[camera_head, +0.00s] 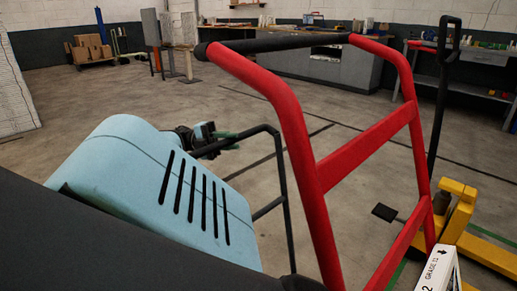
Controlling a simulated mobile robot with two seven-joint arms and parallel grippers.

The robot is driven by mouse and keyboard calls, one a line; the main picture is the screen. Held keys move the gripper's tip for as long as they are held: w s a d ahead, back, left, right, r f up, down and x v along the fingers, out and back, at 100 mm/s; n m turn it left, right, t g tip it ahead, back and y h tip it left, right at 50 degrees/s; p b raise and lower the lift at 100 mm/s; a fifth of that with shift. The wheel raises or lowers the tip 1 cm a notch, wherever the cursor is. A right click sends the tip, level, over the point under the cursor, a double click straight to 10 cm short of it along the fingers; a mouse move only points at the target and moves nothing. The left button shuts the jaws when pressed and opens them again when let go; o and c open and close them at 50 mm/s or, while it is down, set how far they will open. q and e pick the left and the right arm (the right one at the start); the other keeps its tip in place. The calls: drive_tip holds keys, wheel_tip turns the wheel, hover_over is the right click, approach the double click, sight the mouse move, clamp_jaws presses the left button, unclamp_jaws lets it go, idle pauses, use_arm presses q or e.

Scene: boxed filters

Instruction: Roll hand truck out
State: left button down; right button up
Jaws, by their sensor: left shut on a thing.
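A red tubular hand truck frame (305,150) with a black grip along its top bar stands large in the middle, tilted in the view. A black tube frame (283,172) shows to its left; I cannot tell whether the two are joined. My left gripper (212,138), dark with a green part, is beyond my light blue arm link and is shut at the left end of the black tube. The arm link partly hides it. The hand truck's base and wheels are out of view. My right gripper is not in view.
A white box (436,271) marked GRADE 11 is at the lower right. A yellow pallet truck (457,212) with a black handle stands behind it. Workbenches line the back wall, and brown cartons (88,49) sit at the far left. Open concrete floor (130,90) lies between.

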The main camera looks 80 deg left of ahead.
use_arm(q)
drive_tip(key=shift+s+a+b, duration=0.55)
drive_tip(key=shift+a, duration=0.35)
drive_tip(key=shift+r, duration=0.1)
drive_tip(key=c, duration=1.3)
unclamp_jaws()
drive_tip(key=shift+o, duration=0.2)
